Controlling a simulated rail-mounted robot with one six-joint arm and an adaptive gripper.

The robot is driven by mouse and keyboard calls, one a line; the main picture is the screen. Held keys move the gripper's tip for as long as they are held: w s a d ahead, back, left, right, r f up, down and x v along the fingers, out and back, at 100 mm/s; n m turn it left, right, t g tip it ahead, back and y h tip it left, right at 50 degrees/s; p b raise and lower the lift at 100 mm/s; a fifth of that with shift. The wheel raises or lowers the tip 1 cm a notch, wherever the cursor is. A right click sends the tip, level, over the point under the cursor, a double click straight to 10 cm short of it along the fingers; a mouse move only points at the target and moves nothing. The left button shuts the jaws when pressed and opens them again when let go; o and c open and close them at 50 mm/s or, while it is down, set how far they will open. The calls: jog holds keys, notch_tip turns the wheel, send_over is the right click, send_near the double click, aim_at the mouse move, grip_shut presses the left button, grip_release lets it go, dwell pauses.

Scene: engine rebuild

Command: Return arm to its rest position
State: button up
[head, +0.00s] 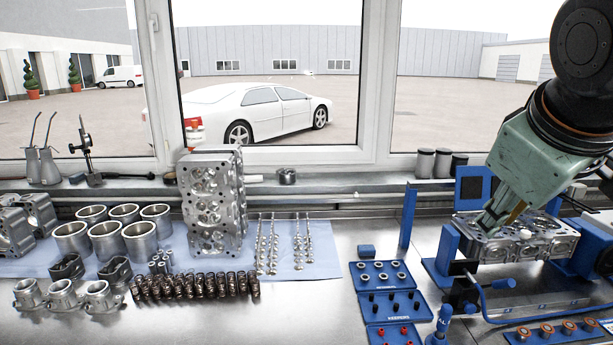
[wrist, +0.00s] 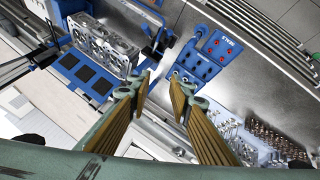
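My gripper (head: 490,220) is on the right in the head view, fingers pointing down. It overlaps the silver cylinder head (head: 545,246) clamped in the blue fixture (head: 447,250); the exact height above it is hard to tell. In the wrist view my gripper (wrist: 161,78) shows two ribbed fingers apart with nothing between them. The fingers are open over the bench, and the cylinder head (wrist: 103,45) lies off to the left of them, apart from the fingertips.
Blue trays (head: 388,302) of small parts stand left of the fixture. Springs (head: 195,287), valves (head: 298,245), cylinder liners (head: 105,240) and an upright cylinder head (head: 212,205) fill the left bench. A blue-handled lever (head: 500,285) sticks out in front. Windows (head: 275,75) close the back.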

jog(key=s+a+f+m+g+y, duration=0.1)
jog(key=s+a+f, duration=0.1)
jog(key=s, duration=0.5)
jog(key=s+a+f+m+g, duration=0.1)
jog(key=s+a+f+m, duration=0.1)
jog(key=s+a, duration=0.3)
jog(key=s+a+f+m+g+y, duration=0.1)
jog(key=s+a+f, duration=0.2)
jog(key=s, duration=0.6)
jog(key=shift+a+f+m+y, duration=0.3)
jog(key=shift+a+f+m, duration=0.1)
jog(key=shift+f, duration=0.1)
